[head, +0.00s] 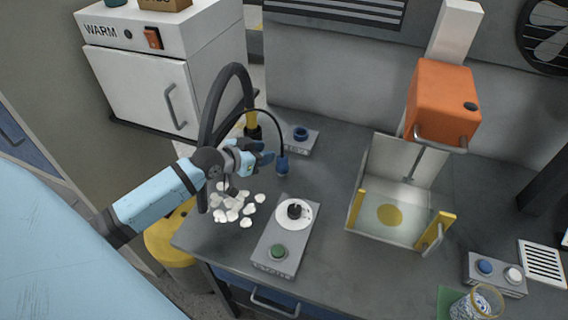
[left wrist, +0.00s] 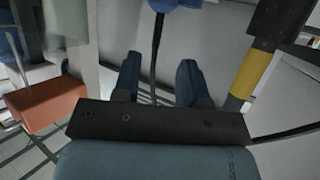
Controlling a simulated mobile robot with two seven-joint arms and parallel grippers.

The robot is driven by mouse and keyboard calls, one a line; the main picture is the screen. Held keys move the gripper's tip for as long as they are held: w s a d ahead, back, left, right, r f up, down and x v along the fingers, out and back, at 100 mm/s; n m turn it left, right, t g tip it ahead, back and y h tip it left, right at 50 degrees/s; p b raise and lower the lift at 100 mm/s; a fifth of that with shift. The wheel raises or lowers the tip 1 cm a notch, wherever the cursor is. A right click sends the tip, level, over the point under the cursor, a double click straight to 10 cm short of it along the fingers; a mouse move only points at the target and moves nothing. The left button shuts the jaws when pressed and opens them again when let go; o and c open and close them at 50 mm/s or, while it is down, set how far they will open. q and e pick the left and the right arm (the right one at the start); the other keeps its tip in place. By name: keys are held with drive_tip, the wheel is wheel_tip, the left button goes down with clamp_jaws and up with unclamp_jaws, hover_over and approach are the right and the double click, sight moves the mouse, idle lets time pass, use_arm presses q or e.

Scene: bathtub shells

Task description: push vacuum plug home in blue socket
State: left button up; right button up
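The blue vacuum plug (head: 282,166) hangs on a thin black cable just right of my left gripper (head: 266,156) in the head view. The blue socket (head: 301,133) sits on a small grey box behind and to the right of the plug, apart from it. In the left wrist view, my left gripper (left wrist: 158,70) has its two blue fingers spread. The black cable shows in the gap between them, and part of the blue plug (left wrist: 177,3) shows at the top edge. I cannot tell the cable's depth relative to the fingers. My right gripper is not in view.
White shells (head: 235,208) lie below my left gripper. A grey box with a white disc (head: 297,220) and green button stands in front. A thick black hose with a yellow band (head: 251,120) rises behind the gripper. An orange-headed press (head: 440,100) stands to the right.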

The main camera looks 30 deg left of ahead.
sight(282, 160)
use_arm(q)
drive_tip(key=shift+p+x, duration=0.4)
drive_tip(key=shift+x, duration=4.15)
drive_tip(key=shift+s+d, duration=0.1)
drive_tip(key=shift+s, duration=0.05)
clamp_jaws()
